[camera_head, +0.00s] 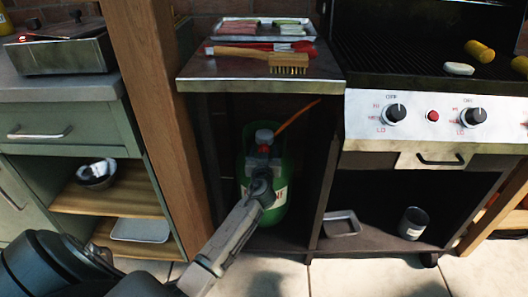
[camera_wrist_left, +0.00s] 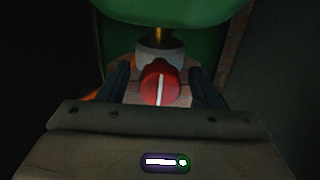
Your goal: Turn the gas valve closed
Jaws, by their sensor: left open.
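The green gas bottle (camera_head: 282,205) stands upright inside the open cabinet under the side shelf. Its red valve knob (camera_head: 263,150) shows at the top, under a grey round cap. My left gripper (camera_head: 262,165) reaches into the cabinet right in front of the valve and hides part of the bottle. In the left wrist view the red knob (camera_wrist_left: 160,84), with a white line running roughly up and down, sits between the two dark fingers (camera_wrist_left: 160,88). The fingers are open, one on each side, with gaps to the knob. The right gripper is not in view.
An orange hose (camera_head: 298,115) rises from the valve to the right. The cabinet's side walls (camera_head: 325,185) stand close around the bottle. A brush (camera_head: 288,64) lies on the shelf above. The grill with its knobs (camera_head: 396,113) is at the right, and a wooden post (camera_head: 155,110) at the left.

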